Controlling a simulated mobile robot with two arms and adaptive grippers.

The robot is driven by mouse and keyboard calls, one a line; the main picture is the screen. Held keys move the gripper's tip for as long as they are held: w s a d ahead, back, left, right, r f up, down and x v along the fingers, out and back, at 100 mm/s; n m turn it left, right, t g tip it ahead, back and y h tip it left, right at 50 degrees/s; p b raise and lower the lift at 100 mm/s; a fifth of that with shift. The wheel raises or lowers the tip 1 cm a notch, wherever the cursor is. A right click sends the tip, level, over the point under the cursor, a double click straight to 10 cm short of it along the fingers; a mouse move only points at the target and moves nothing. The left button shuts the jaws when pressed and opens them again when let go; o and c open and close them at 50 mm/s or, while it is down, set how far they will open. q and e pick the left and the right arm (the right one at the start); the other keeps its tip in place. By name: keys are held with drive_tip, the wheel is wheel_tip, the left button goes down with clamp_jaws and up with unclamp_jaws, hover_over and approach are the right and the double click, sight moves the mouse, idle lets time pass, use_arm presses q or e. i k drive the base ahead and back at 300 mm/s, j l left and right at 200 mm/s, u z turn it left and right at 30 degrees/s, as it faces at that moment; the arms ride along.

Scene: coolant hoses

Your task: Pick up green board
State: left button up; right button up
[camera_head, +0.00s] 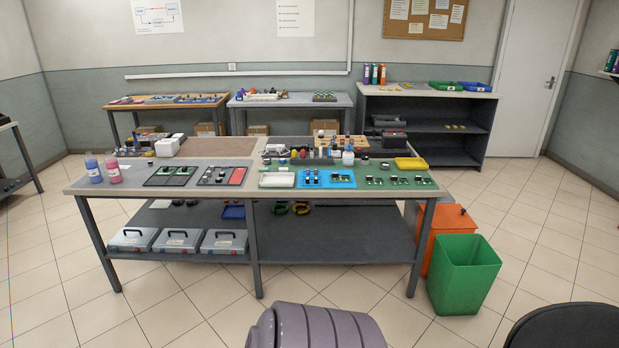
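Several small green boards (399,181) with dark and pale parts on them lie in a row at the front right of the main table (150,187). They lie on or beside a dark green mat, and their edges are hard to tell from it at this distance. Next to them on the left is a blue tray (342,180) holding small parts, some of them green. Another green board-like item (325,97) lies on the back middle table. Neither of my grippers is in view.
A white tray (277,181), dark trays (172,177), blue and pink bottles (114,170) and a yellow bin (411,163) stand on the main table. Grey cases (178,241) sit on its lower shelf. A green bin (463,275) and an orange bin (446,228) stand at its right end. The tiled floor in front is mostly clear.

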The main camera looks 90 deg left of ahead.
sight(335, 177)
drive_tip(key=u, duration=2.6)
drive_tip(key=i+l, duration=0.15)
drive_tip(key=i, duration=0.4)
